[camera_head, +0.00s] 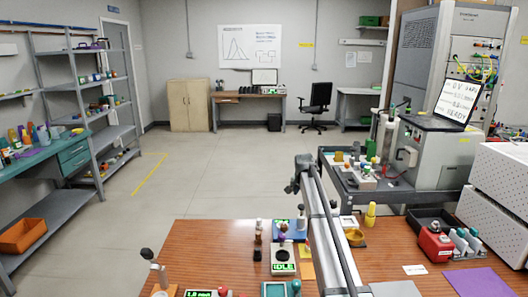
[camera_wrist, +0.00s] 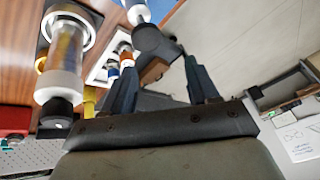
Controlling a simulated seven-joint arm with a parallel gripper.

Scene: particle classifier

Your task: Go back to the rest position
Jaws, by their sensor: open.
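My gripper (camera_wrist: 160,64) shows in the wrist view with its two dark fingers spread apart. Nothing is held between them. A dark rounded shape shows beyond the fingers, and I cannot tell what it is. In the head view my grey and white arm rises from the bottom edge over the wooden table (camera_head: 210,238). Its upper part stands above the table's back edge. I cannot make out the fingers in the head view. The wooden surface also shows at the upper left of the wrist view.
On the table are a device reading IDLE (camera_head: 284,257), a red box (camera_head: 435,242), a yellow bottle (camera_head: 370,215) and a purple mat (camera_head: 472,280). A dark trolley (camera_head: 385,196) stands behind at right. The floor (camera_head: 225,170) beyond the table is clear.

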